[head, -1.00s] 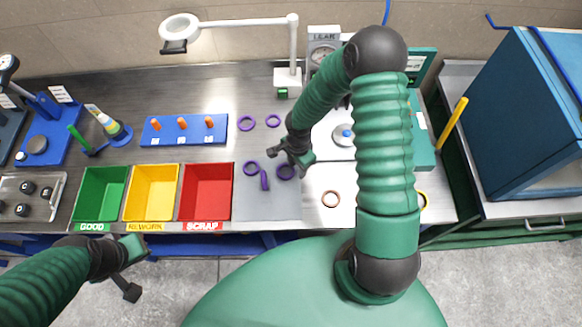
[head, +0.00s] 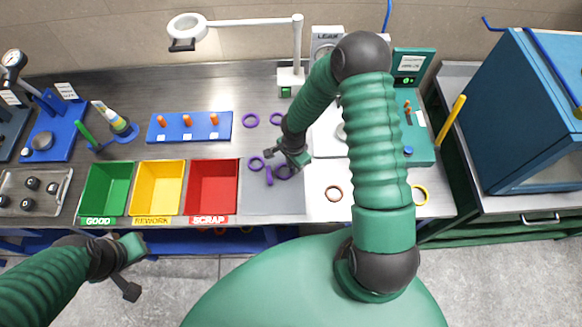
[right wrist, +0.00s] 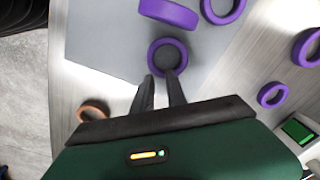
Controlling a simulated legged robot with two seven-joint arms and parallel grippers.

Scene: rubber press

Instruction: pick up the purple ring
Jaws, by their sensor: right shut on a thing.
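Several purple rings lie on the bench. My right gripper (head: 284,158) is over the right part of the grey mat (head: 262,202). It is shut on a purple ring (head: 284,173), which also shows at the fingertips in the right wrist view (right wrist: 167,40). A second flat purple ring (head: 256,163) and one standing on its edge (head: 269,176) are to its left on the mat. Two more purple rings (head: 250,120) (head: 277,118) lie farther back. My left gripper (head: 128,270) is in front of the bench, away from the rings; its jaw opening is unclear.
Green (head: 105,188), yellow (head: 159,187) and red (head: 212,186) bins stand left of the mat. A blue peg board (head: 190,127) is behind them. A brown ring (head: 333,193) lies to the right. A lamp (head: 296,50) and a teal tester (head: 418,140) stand farther off.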

